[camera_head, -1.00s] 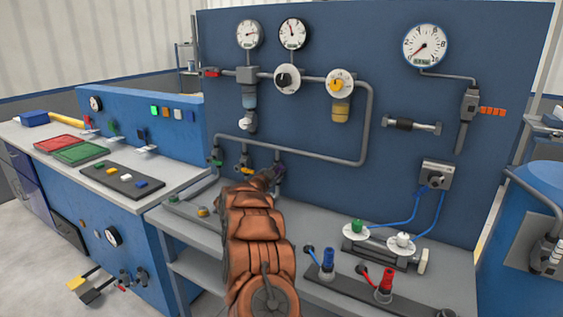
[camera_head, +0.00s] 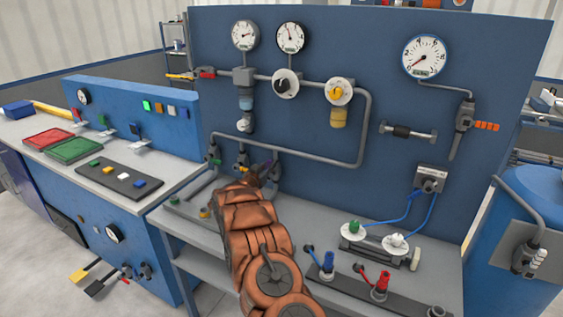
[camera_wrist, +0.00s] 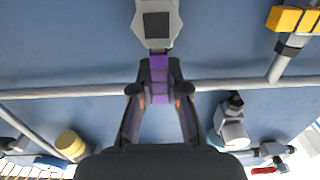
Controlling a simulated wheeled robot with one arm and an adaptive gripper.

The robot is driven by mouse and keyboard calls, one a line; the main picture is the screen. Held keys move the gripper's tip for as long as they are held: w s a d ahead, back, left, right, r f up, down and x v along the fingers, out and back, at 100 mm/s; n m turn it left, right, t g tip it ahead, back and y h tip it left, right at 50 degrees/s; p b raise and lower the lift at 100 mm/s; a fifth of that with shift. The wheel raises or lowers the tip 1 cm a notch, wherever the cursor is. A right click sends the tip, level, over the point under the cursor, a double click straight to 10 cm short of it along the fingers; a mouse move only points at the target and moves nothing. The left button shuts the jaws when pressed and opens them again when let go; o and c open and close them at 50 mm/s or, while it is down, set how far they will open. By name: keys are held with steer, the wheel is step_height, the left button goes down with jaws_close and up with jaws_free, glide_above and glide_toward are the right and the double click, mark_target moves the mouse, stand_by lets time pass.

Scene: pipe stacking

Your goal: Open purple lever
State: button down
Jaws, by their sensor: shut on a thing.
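The purple lever (camera_wrist: 158,70) shows in the wrist view as a purple strip below a grey hexagonal valve end (camera_wrist: 157,22). My gripper (camera_wrist: 157,97) has its two dark fingers on either side of the lever and is shut on it. In the head view my gripper (camera_head: 262,172) is at the lower pipe of the tall blue panel, right of the yellow valve (camera_head: 242,168). My orange arm hides part of that area, so the lever's angle is hard to tell there.
A green-handled valve (camera_head: 214,152) sits left on the same pipe. Gauges (camera_head: 424,57) and dials are higher on the panel. A grey bench (camera_head: 190,232) lies below, with blue (camera_head: 327,262) and red (camera_head: 380,284) fittings to the right of my arm.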

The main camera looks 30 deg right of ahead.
steer(key=shift+w+a, duration=0.1)
stand_by(0.5)
steer(key=c, duration=1.1)
jaws_free()
steer(key=shift+c, duration=0.2)
steer(key=v, duration=1.2)
